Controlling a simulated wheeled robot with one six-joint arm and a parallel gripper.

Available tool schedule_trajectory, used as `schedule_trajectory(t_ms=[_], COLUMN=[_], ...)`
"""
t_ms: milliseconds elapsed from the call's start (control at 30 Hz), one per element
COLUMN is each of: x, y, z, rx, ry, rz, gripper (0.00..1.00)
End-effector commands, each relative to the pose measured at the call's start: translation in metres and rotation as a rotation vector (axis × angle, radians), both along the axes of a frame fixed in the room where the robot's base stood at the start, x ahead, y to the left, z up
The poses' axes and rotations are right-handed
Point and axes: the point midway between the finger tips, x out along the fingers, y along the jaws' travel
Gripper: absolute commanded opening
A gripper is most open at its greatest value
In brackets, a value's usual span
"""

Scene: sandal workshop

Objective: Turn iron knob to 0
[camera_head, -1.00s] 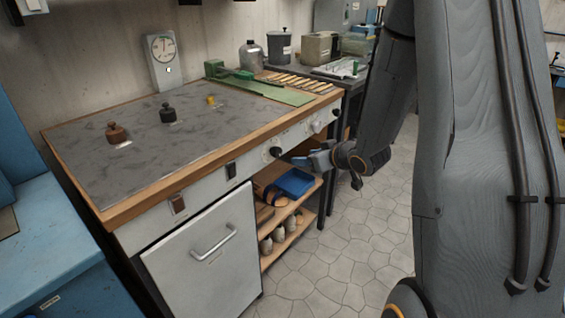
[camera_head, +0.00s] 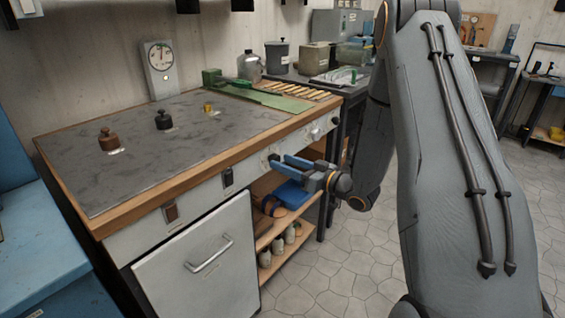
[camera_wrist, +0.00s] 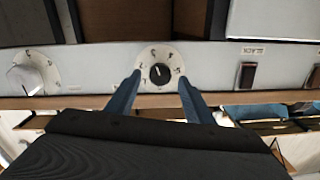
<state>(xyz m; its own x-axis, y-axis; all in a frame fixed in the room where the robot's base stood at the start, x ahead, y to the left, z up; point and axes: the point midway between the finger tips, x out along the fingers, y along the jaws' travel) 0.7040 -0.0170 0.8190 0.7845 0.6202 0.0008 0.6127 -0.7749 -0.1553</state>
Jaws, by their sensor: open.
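A black knob (camera_wrist: 160,73) on a round white dial with dark markings sits on the pale front panel in the wrist view. A short light mark shows on the knob; I cannot read which number it points to. My gripper (camera_wrist: 160,80) has two blue fingers spread apart, one on each side of the dial. Nothing is between them except the knob in the background; contact is not visible. In the head view, my gripper (camera_head: 276,163) is level with the panel under the worktop edge, its fingertips close to the panel. The knob is mostly hidden there by the fingers.
A white knob (camera_wrist: 25,76) and a rocker switch (camera_wrist: 247,75) flank the dial in the wrist view. The bench worktop (camera_head: 130,165) overhangs the panel (camera_head: 205,192). Below are a cabinet door (camera_head: 200,270) and shelves. Free floor lies to the right.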

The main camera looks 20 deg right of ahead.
Motion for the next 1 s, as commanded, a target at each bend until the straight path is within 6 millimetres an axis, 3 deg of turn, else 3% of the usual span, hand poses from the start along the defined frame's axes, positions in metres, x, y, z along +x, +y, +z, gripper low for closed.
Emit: schedule_trajectory(t_ms=[433, 700, 1000], x=[0.0111, 0.0109, 0.0108], y=[0.0087, 0.0088, 0.0090], z=[-0.0003, -0.0003, -0.0002], rx=[0.000, 0.000, -0.031], ry=[0.002, 0.002, -0.022], rz=[-0.001, -0.001, -0.001], gripper=[0.48, 0.07, 0.07])
